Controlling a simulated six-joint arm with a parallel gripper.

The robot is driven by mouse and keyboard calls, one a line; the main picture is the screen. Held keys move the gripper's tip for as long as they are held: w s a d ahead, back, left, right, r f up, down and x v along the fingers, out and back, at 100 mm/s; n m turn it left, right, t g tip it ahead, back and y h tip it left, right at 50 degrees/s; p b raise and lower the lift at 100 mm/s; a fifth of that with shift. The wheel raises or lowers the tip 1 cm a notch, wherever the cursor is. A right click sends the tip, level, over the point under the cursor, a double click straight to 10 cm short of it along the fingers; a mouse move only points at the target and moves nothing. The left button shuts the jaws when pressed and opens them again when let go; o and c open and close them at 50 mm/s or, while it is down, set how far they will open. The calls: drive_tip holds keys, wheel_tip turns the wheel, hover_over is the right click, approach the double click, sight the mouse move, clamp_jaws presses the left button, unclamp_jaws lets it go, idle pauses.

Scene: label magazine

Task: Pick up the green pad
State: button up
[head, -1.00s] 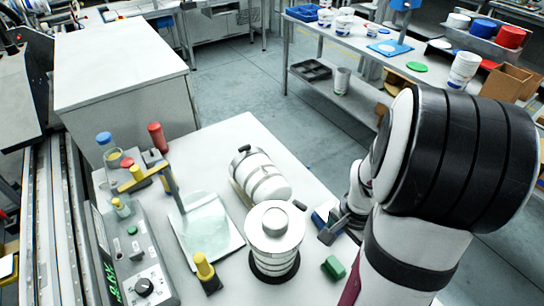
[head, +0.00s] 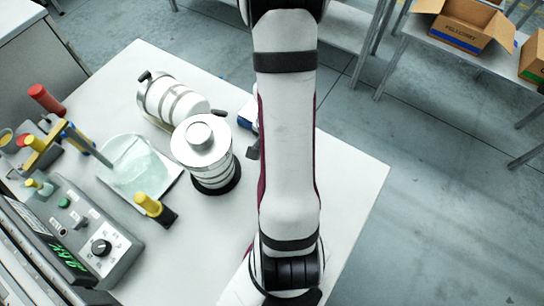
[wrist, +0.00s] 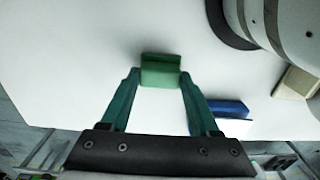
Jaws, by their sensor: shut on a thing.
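The green pad (wrist: 160,74) is a small green block with a ledge, seen in the wrist view over the white table. My gripper (wrist: 160,80) has its two teal fingers closed on the pad's left and right sides, with the pad at the fingertips. I cannot tell whether the pad touches the table or is just above it. In the head view my arm covers the place of the pad, and the pad is hidden there.
A white-and-grey cylinder (head: 203,145) stands near the arm, with a lying one (head: 172,100) behind it. A blue item (wrist: 232,108) lies right of my fingers. The table's right part (head: 350,185) is clear.

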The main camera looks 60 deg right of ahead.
drive_tip(key=c, duration=0.6)
drive_tip(key=shift+o, duration=0.2)
drive_tip(key=shift+r, duration=0.25)
drive_tip(key=r, duration=0.4)
drive_tip(key=shift+s+d, duration=0.1)
drive_tip(key=shift+s, duration=0.1)
drive_tip(key=s+d+r, duration=0.1)
drive_tip(key=s+r, duration=0.5)
drive_tip(key=s, duration=0.5)
drive_tip(key=shift+r, duration=0.25)
drive_tip(key=shift+s, duration=0.1)
